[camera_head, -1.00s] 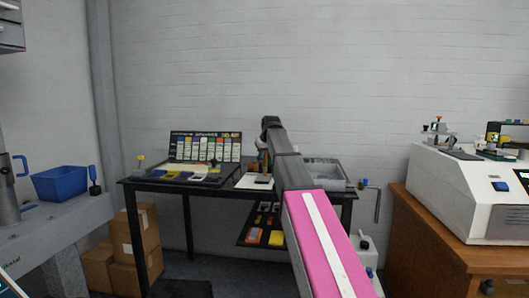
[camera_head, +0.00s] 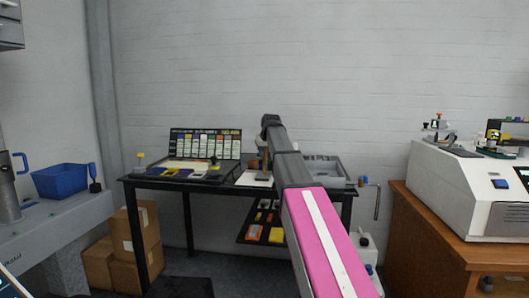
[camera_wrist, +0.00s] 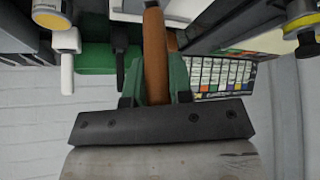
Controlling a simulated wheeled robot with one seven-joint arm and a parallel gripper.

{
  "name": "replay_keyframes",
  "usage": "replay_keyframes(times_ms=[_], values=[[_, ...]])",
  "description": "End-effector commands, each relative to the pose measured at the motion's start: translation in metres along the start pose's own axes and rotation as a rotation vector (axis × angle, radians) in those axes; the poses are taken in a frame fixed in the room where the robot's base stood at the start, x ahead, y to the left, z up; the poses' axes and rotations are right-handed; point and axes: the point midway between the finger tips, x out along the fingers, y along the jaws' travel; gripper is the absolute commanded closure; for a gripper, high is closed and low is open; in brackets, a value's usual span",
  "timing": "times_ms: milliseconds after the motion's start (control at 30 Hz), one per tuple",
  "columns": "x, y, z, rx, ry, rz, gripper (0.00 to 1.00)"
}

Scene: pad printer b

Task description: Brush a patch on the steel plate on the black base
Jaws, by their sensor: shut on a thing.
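My gripper (camera_wrist: 155,88) is shut on a brown handle (camera_wrist: 155,45), which stands between its green fingers in the wrist view. The far end of the handle runs out of the top of that view, so the brush's working end is not seen. In the head view my arm reaches over the black table (camera_head: 160,185), and its far end hides most of what the gripper holds. A pale flat piece (camera_head: 250,180) lies on the table beside the arm's end. I cannot tell whether this is the steel plate, and its black base is not clear.
An open case with a colour chart (camera_head: 205,150) stands on the table to the left. A grey tray (camera_head: 325,172) is to the right. A blue bin (camera_head: 62,180) sits at far left, boxes (camera_head: 135,235) on the floor, and a white machine (camera_head: 470,195) at right.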

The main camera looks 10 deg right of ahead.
Motion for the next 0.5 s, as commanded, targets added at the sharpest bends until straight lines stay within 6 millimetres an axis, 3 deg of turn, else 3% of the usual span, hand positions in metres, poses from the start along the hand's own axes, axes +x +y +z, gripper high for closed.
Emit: replay_keyframes(times_ms=[500], values=[[0.0076, -0.0004, 0.0052, 0.000, 0.000, 0.000, 1.00]])
